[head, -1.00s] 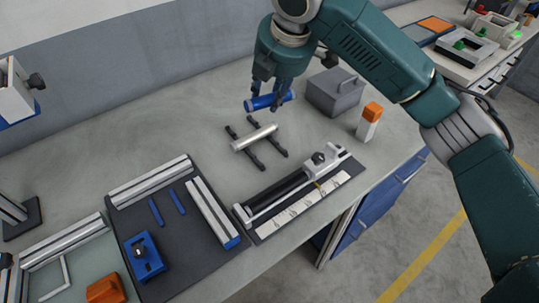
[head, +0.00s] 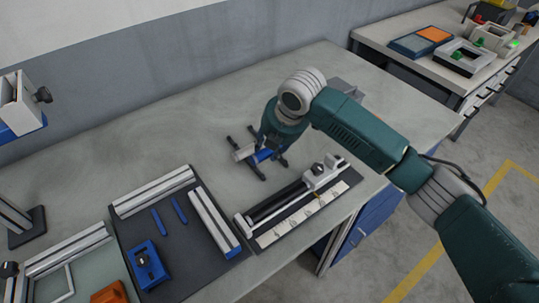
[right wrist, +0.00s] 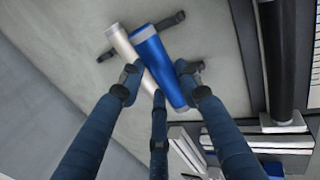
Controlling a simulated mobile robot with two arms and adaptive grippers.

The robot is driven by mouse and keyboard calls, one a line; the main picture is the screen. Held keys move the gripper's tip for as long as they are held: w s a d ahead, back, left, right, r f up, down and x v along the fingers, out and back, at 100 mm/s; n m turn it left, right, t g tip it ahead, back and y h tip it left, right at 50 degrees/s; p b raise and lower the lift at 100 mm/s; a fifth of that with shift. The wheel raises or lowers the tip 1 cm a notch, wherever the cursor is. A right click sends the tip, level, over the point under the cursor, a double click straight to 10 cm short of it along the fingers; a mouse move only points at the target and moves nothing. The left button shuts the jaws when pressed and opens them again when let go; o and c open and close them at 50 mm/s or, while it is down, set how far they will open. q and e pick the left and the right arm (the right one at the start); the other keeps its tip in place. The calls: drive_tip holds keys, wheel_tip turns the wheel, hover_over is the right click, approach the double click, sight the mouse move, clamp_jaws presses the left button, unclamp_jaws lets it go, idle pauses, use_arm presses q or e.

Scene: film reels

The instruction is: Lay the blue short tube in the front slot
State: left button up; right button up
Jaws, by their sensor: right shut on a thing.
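The blue short tube (right wrist: 160,68) is between the fingers of my right gripper (right wrist: 158,82) in the right wrist view, and the gripper is shut on it. In the head view the blue tube (head: 262,156) shows partly below my right gripper (head: 268,150), low over the black rack bars (head: 256,171). A silver tube (right wrist: 130,50) lies across the bars beside the blue one; the two are slightly angled to each other and look close. Whether the blue tube touches the bars or silver tube is unclear. My left gripper is out of view.
A linear slide (head: 290,203) on a dark mat stands just in front of the rack. A dark tray (head: 180,250) with rails and a blue block (head: 147,265) lies to the left. A grey box (head: 345,87) is partly hidden behind my arm.

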drive_tip(key=shift+f+p, duration=0.3)
drive_tip(key=shift+f, duration=2)
drive_tip(key=shift+f, duration=0.1)
drive_tip(key=o, duration=1.2)
drive_tip(key=shift+r, duration=0.2)
drive_tip(key=b+v, duration=0.1)
drive_tip(key=v, duration=1.1)
drive_tip(key=shift+f, duration=0.1)
